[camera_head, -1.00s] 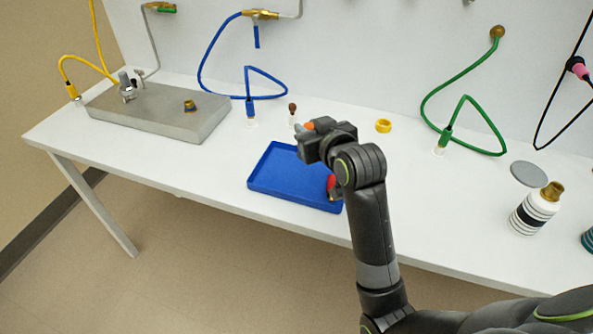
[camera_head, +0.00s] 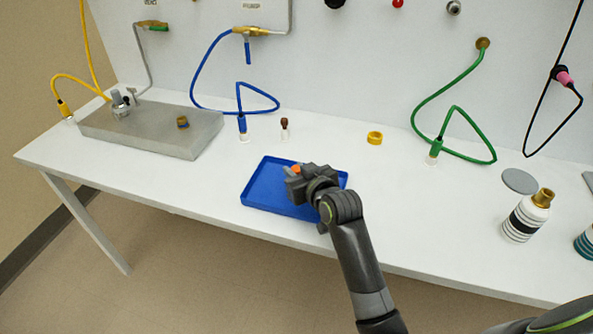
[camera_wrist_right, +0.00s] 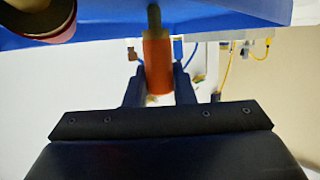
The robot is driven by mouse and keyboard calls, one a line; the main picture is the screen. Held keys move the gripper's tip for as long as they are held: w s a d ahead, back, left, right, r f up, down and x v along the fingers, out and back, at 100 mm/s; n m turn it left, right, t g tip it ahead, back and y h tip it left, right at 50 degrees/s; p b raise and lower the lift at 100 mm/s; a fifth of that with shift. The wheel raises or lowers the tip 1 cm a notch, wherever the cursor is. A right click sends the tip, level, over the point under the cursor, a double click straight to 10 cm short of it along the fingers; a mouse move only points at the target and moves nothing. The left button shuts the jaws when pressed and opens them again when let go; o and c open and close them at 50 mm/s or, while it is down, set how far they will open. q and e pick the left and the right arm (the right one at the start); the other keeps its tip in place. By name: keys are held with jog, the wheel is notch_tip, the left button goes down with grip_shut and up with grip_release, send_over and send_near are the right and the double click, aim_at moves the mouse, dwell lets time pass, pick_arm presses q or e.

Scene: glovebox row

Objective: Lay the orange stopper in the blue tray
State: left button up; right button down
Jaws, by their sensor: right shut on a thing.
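My right gripper (camera_head: 291,171) is shut on the orange stopper (camera_head: 297,168), over the blue tray (camera_head: 262,182). Only a small bit of orange shows in the head view. In the right wrist view the orange stopper (camera_wrist_right: 157,68) sits between the two fingers (camera_wrist_right: 158,88), with a dark narrow end pointing to the blue tray (camera_wrist_right: 215,14). I cannot tell whether the stopper touches the tray. My arm hides the tray's right part. My left gripper is not in view.
A red and tan round thing (camera_wrist_right: 38,20) shows close by the tray in the right wrist view. Behind the tray stand a small brown-topped bottle (camera_head: 284,128) and a yellow ring (camera_head: 375,138). A metal plate (camera_head: 150,130) lies left, with clear table between.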

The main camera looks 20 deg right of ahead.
jog(key=shift+f, duration=0.1)
jog(key=c, duration=1.2)
grip_release()
jog(key=shift+c, duration=0.2)
jog(key=shift+s+r, duration=0.15)
jog(key=shift+r, duration=0.05)
jog(key=v, duration=1.1)
jog(key=shift+s+r, duration=0.15)
jog(key=shift+s, duration=0.2)
